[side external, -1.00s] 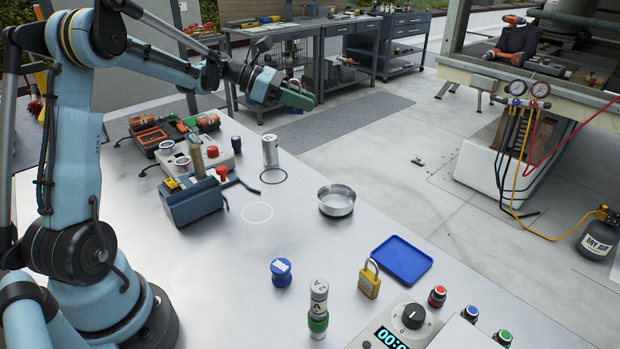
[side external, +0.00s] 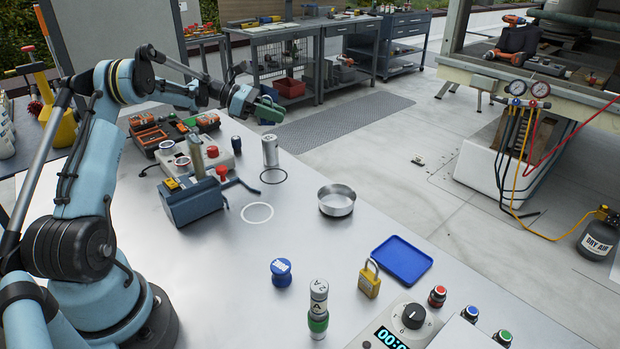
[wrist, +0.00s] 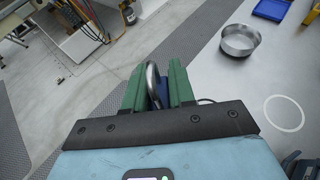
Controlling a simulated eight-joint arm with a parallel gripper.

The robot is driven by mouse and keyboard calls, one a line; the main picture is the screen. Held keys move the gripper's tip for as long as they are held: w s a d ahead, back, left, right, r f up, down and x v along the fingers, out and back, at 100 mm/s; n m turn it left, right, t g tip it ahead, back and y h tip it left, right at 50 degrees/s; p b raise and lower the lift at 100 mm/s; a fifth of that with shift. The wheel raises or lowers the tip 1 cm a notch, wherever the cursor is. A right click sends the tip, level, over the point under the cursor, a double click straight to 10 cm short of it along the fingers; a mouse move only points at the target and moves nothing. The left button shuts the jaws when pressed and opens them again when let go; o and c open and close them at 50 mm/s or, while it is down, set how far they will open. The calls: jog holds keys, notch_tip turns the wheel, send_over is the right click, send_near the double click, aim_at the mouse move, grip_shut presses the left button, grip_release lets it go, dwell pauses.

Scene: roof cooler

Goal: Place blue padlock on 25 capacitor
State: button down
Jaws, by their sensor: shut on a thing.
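My gripper (side external: 268,110) is raised beyond the far edge of the table, behind the silver can. In the wrist view its green fingers (wrist: 153,88) are shut on the blue padlock, whose grey metal shackle (wrist: 152,80) stands up between them; its body is mostly hidden. A silver can-shaped capacitor (side external: 270,151) stands upright by a black ring. A second silver cylinder (side external: 318,297) with a green band stands at the front. Its label is too small to read surely, so I cannot tell which is the 25 capacitor. No padlock rests on either.
A yellow padlock (side external: 369,280), a blue tray (side external: 401,260), a blue round piece (side external: 281,272) and a timer box (side external: 405,325) occupy the front. A metal dish (side external: 337,200) and a white ring (side external: 257,213) lie mid-table. The table middle is mostly clear.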

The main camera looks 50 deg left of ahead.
aim_at(274, 125)
jog(key=shift+f, duration=1.8)
jog(key=c, duration=0.9)
grip_release()
jog(key=shift+f, duration=0.1)
jog(key=shift+c, duration=0.2)
jog(key=v, duration=1.2)
jog(key=shift+d, duration=0.1)
